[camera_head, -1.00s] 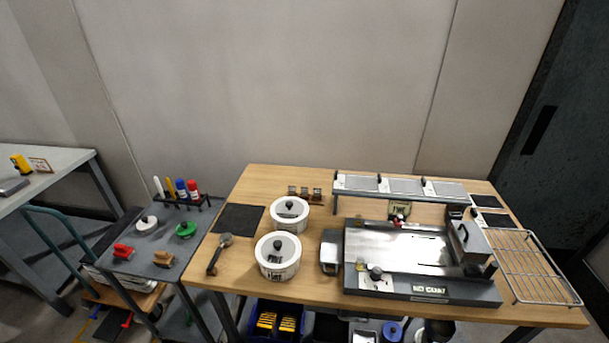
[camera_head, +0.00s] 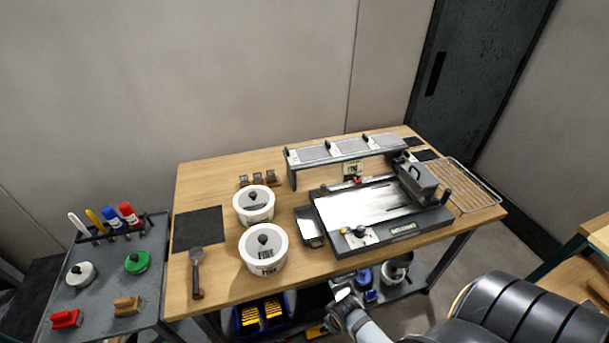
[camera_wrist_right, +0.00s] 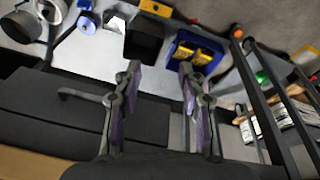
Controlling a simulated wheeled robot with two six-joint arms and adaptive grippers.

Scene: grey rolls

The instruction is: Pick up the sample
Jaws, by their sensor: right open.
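I cannot tell which thing is the sample. Candidates are the small brown-and-metal pieces (camera_head: 258,180) in a row at the back of the wooden table (camera_head: 215,170). My right gripper (camera_head: 343,298) is low in front of the table's front edge. In the right wrist view my right gripper (camera_wrist_right: 160,85) has its two fingers spread, with nothing between them. Below it in that view are lower-shelf things, among them a blue bin (camera_wrist_right: 182,46) with yellow items. My left gripper is not in view.
Two white lidded pots (camera_head: 263,262) stand left of a metal machine (camera_head: 375,207). A scoop (camera_head: 196,270) lies near a black mat (camera_head: 198,229). A wire rack (camera_head: 465,183) is at right. A grey cart (camera_head: 100,285) stands at left, and another wooden surface (camera_head: 585,262) at far right.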

